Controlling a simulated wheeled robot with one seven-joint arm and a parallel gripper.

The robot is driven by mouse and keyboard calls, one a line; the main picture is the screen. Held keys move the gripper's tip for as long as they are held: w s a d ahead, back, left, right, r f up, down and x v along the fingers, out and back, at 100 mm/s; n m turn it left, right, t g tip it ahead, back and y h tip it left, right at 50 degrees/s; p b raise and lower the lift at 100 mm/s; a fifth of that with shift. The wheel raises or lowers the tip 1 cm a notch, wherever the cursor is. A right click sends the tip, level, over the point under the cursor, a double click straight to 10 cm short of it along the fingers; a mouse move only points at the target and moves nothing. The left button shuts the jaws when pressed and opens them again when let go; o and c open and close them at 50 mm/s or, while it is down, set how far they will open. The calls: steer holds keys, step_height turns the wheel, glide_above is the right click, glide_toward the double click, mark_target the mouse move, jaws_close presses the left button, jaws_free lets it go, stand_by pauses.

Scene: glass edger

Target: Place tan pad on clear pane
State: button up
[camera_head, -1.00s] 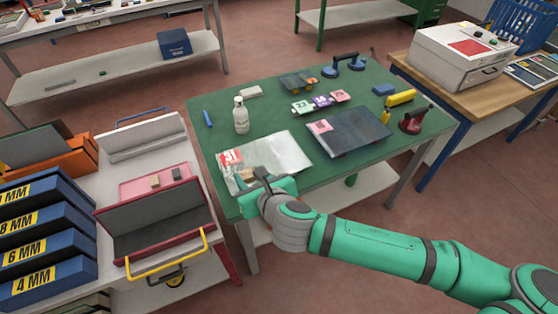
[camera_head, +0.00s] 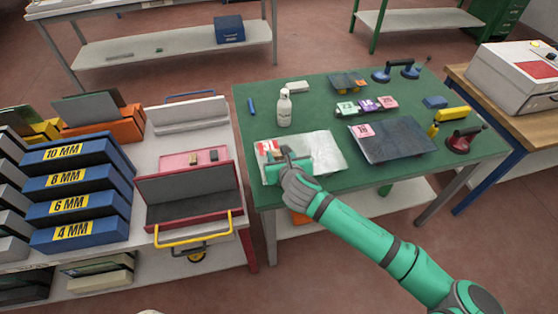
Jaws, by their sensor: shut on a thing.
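The clear pane (camera_head: 328,146) lies flat on the green table, with a red-and-white label (camera_head: 268,147) at its left end. My gripper (camera_head: 283,158) is over the left part of the pane, near the label. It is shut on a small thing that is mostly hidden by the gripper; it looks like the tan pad. I cannot tell whether the pad touches the pane. A dark pane (camera_head: 395,142) with a pink label lies to the right on the same table.
A white bottle (camera_head: 284,108) stands just behind the clear pane. A pink tray (camera_head: 175,161) with small pads is on the left bench, beside a red open box (camera_head: 190,210).

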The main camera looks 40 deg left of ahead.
steer(key=shift+w+a+f, duration=0.3)
steer(key=shift+a+f, duration=0.15)
steer(key=shift+f, duration=0.25)
steer(key=shift+w+f, duration=0.1)
steer(key=shift+f, duration=1.45)
steer(key=shift+f, duration=0.2)
steer(key=o, duration=1)
